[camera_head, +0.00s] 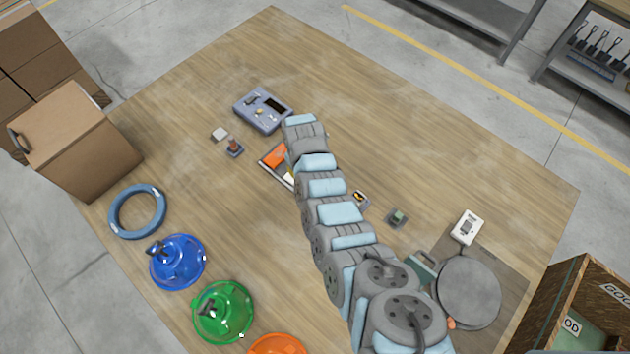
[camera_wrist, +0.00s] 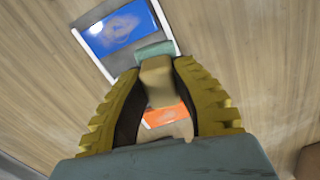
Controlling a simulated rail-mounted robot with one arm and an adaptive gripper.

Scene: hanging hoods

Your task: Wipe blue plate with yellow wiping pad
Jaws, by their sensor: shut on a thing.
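My gripper (camera_wrist: 157,85) shows in the wrist view, its ribbed yellow fingers shut on the pale yellow handle of the yellow wiping pad (camera_wrist: 158,78). The pad's grey-green base (camera_wrist: 155,51) lies beyond the fingertips. The blue plate (camera_wrist: 98,40) is at the upper left of that view, with a paler smudge on its middle. The pad is near the plate's lower right side; I cannot tell whether it touches the frame there. An orange plate (camera_wrist: 155,119) lies below the pad, partly hidden by the fingers. In the head view my arm hides the gripper, pad and blue plate.
The head view shows the orange plate (camera_head: 275,157), a grey device (camera_head: 263,110), a brown-handled pad (camera_head: 235,149) and a green-topped pad (camera_head: 397,217). A blue ring (camera_head: 137,212), blue hood (camera_head: 178,263) and green hood (camera_head: 223,310) stand lower left. The table's upper right is clear.

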